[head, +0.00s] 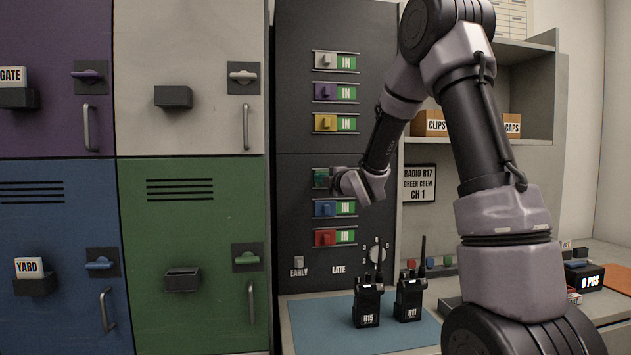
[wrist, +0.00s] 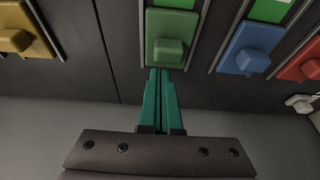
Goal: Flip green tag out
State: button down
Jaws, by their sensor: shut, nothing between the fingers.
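The green tag (wrist: 168,48) is a square slider with a raised knob, in its slot on the dark panel. In the head view my gripper (head: 332,179) is at the green row.
The yellow tag (head: 325,123) is above and the blue tag (head: 325,209) and red tag (head: 325,238) are below, each with IN showing on its right. Two radios, R15 (head: 367,304) and R11 (head: 409,299), stand on the blue mat (head: 318,330) below.

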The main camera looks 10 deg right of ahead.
jog(key=shift+d, duration=0.5)
jog(key=d, duration=0.7)
jog(key=shift+d, duration=0.3)
